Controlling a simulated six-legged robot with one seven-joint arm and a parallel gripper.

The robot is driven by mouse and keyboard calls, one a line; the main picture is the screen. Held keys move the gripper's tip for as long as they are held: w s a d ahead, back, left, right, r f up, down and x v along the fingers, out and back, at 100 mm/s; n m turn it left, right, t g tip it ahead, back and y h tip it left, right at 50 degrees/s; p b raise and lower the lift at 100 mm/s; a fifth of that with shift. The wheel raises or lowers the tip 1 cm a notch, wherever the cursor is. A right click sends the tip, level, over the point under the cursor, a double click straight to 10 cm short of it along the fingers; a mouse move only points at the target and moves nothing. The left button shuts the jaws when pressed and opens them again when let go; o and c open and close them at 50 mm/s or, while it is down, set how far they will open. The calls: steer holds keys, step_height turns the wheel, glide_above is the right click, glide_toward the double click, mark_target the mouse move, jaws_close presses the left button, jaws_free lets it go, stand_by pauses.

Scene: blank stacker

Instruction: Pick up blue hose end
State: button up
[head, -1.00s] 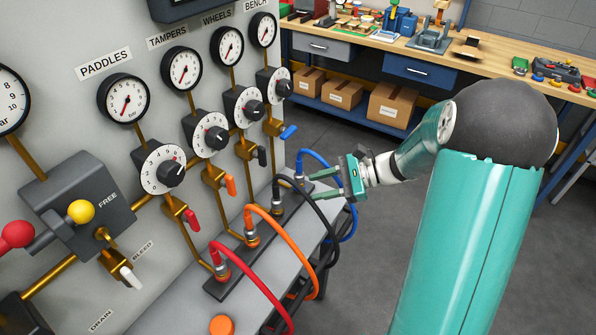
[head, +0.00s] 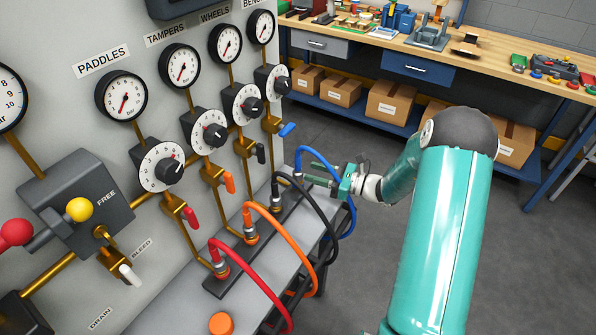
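The blue hose (head: 349,210) arcs up from the far end of the row of fittings and drops over the panel's shelf edge. Its end (head: 298,164) stands upright in the farthest fitting, below the blue lever. My gripper (head: 306,167) comes in from the right at the height of this hose end. Its two green fingers are apart and point left.
The black hose (head: 322,213), orange hose (head: 296,238) and red hose (head: 262,281) arc from nearer fittings on the grey shelf (head: 180,312). Valve levers and dials on the panel stand close above. The floor (head: 365,260) to the right is clear; a workbench (head: 480,60) stands behind.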

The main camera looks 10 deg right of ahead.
mark_target(301, 169)
steer(key=x, duration=0.6)
steer(key=shift+s+r, duration=0.15)
steer(key=shift+r, duration=0.05)
jaws_close()
